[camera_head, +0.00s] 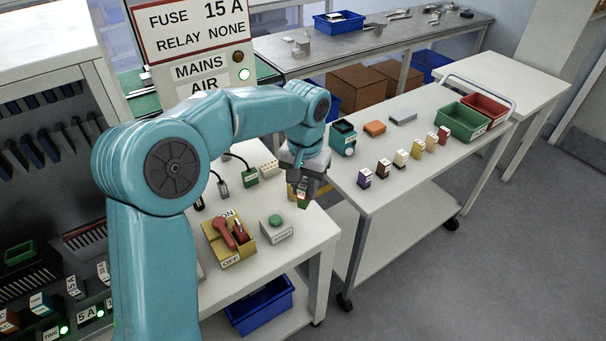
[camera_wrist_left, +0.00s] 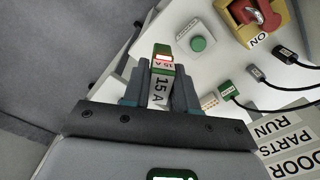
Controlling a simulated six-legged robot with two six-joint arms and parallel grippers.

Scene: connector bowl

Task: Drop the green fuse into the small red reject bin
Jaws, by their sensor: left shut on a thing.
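My left gripper (camera_head: 304,187) is shut on a green fuse (camera_head: 303,201), held in the air near the right end of the white bench. In the left wrist view the fuse (camera_wrist_left: 161,88), labelled 15 A, sits between the two fingers of my left gripper (camera_wrist_left: 160,78). It has a green body, a white label and a red-and-white patch at its end. The small red bin (camera_head: 499,113) stands at the far right end of the white cart, well to the right of the gripper and apart from it. My right gripper is not in view.
A green bin (camera_head: 462,119) stands beside the red one, on its near left. Several coloured fuses or relays line the cart (camera_head: 395,209), with a dark teal device (camera_head: 343,134) at its left end. The bench bears a red-handled switch (camera_head: 238,232) and a green button box (camera_head: 276,226).

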